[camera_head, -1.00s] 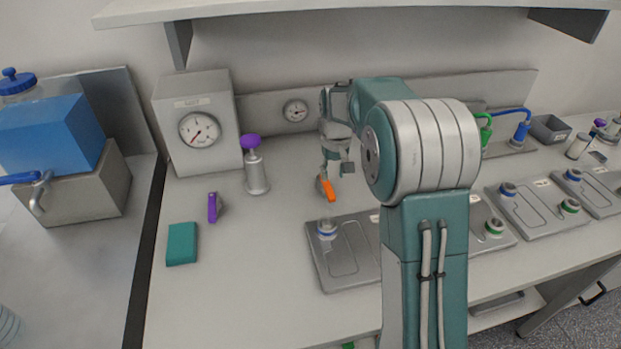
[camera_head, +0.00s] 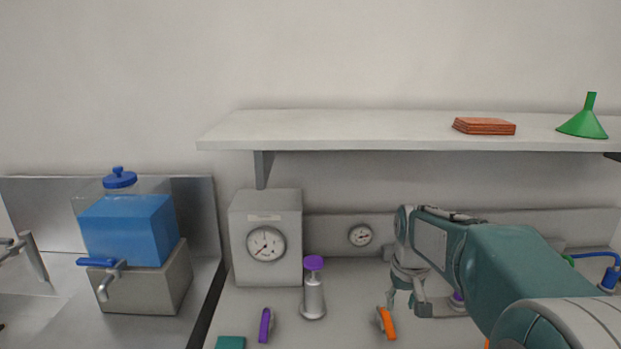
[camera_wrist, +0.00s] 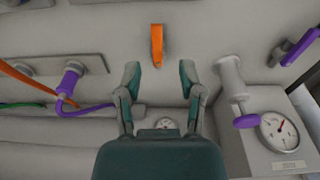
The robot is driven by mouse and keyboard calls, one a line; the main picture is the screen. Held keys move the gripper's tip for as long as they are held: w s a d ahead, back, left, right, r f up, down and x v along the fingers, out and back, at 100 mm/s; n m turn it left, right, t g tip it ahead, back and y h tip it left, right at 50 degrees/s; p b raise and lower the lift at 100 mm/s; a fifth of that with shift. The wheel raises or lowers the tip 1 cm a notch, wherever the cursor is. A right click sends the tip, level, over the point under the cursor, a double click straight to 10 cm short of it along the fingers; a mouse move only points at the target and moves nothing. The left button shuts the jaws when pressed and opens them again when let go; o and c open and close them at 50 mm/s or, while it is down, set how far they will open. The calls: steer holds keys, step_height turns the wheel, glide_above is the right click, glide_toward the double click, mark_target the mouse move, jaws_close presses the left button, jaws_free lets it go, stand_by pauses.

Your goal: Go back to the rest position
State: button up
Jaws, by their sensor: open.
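My gripper (camera_head: 403,305) is over the bench in the head view, pointing down. In the wrist view my gripper (camera_wrist: 159,75) has its two fingers spread apart with nothing between them. An orange-handled item (camera_head: 387,322) is just below and left of the gripper in the head view. It also shows in the wrist view (camera_wrist: 157,45), beyond the fingertips. The head view does not show whether the fingers touch anything.
A gauge box (camera_head: 265,215), a purple-topped bottle (camera_head: 313,295) and a purple-handled item (camera_head: 265,325) stand left of my gripper. A shelf (camera_head: 350,130) with a green funnel (camera_head: 583,125) hangs above. A purple connector (camera_wrist: 70,78) with cable shows in the wrist view.

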steer(key=s+a+r+t, duration=0.1)
steer(key=s+t, duration=0.1)
steer(key=s, duration=1)
steer(key=s+a+r+t, duration=0.2)
steer(key=s, duration=1)
steer(key=shift+s+a+r, duration=0.15)
steer(key=shift+a, duration=0.1)
